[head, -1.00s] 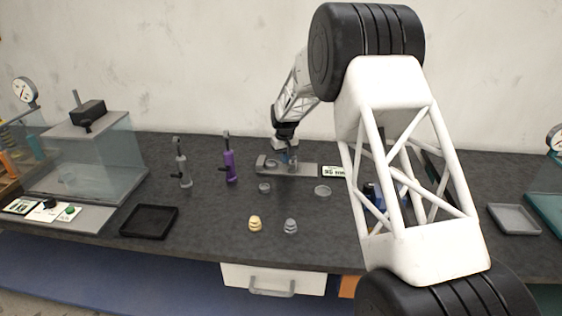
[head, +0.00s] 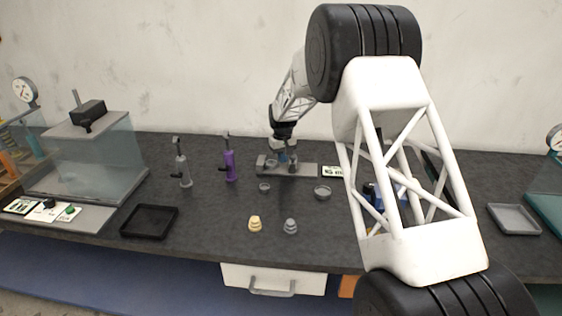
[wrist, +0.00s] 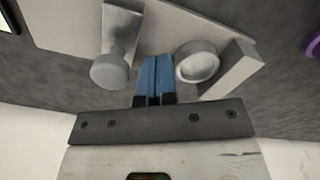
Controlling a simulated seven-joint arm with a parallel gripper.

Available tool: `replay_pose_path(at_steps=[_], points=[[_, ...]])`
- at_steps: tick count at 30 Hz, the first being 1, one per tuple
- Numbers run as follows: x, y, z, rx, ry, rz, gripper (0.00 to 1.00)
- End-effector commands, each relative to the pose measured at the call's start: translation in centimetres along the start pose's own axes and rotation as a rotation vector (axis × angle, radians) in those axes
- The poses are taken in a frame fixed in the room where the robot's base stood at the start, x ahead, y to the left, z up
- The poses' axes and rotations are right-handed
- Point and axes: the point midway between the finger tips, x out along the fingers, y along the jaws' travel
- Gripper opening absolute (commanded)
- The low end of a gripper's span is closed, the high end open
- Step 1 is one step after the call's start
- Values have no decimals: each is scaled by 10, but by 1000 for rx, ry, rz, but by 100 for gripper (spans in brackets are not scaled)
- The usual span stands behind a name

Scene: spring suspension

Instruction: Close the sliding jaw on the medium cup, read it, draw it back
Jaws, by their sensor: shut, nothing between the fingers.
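The measuring gauge (head: 305,169) is a flat grey bar at the back of the bench. A round grey cup (wrist: 197,62), apparently the medium one, sits on it beside an upright end block (wrist: 232,70) in the wrist view. A grey piece with a round knob (wrist: 110,70), apparently the sliding jaw, is on the other side of my fingers. My gripper (wrist: 154,78) has its blue fingertips together and empty, between the knob and the cup. It also shows low over the gauge in the head view (head: 285,160). Whether the fingers touch either piece is unclear.
The gauge's readout (head: 333,171) is too small to read surely. A small cup (head: 265,187) and a wider cup (head: 323,192) stand in front. Grey (head: 182,165) and purple (head: 229,162) upright tools stand left. A black tray (head: 149,221) lies front left.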

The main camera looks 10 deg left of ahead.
Motion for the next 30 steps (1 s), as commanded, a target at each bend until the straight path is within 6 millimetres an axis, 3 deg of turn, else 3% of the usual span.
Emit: replay_pose_path(at_steps=[30], points=[[-54, 0, 0, 0, 2, 0, 0]])
